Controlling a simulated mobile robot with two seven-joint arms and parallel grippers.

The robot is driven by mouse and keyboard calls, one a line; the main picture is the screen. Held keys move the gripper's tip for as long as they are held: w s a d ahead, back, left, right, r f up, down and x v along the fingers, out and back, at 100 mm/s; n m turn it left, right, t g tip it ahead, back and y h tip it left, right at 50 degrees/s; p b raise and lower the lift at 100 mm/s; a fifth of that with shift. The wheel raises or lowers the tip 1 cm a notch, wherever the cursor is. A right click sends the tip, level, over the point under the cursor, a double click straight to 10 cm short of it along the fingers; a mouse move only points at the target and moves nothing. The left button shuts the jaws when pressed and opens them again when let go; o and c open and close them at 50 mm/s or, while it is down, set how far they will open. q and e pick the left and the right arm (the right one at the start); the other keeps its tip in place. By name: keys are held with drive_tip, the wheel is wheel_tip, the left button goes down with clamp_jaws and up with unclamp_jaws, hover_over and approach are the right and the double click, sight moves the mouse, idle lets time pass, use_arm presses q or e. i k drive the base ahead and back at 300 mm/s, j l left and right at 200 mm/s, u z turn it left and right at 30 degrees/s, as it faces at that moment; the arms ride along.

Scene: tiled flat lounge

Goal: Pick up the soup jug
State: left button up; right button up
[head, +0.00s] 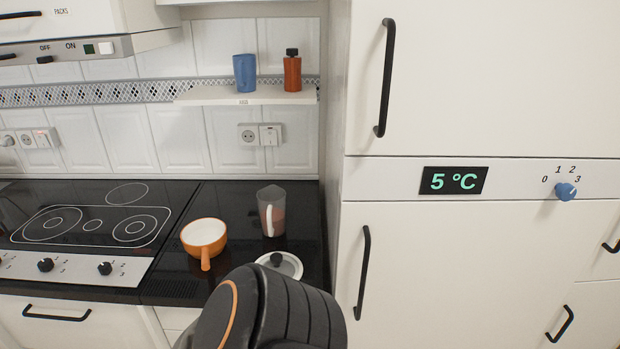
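A see-through jug (272,213) with a pale handle stands upright on the black counter, close to the wall and left of the tall white unit. Something reddish-brown shows inside its lower part. It is the only jug in view, and its front and handle are unobstructed. A dark rounded link of my arm rises from the bottom edge, in front of the jug and lower in the picture. Neither gripper shows, so I cannot see any fingers near the jug.
An orange pan (204,239) with a white inside is left of the jug. A pale lid (280,264) with a black knob lies before it. The hob (92,224) is further left. A shelf (246,95) above holds a blue cup (245,73) and brown bottle (292,72).

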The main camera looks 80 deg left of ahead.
sight(271, 199)
drive_tip(key=u, duration=2.85)
drive_tip(key=i+j+z, duration=0.1)
drive_tip(key=j, duration=0.45)
drive_tip(key=i+j, duration=0.1)
drive_tip(key=j, duration=0.4)
drive_tip(key=j+z, duration=0.15)
drive_tip(key=j, duration=0.4)
drive_tip(key=i, duration=0.05)
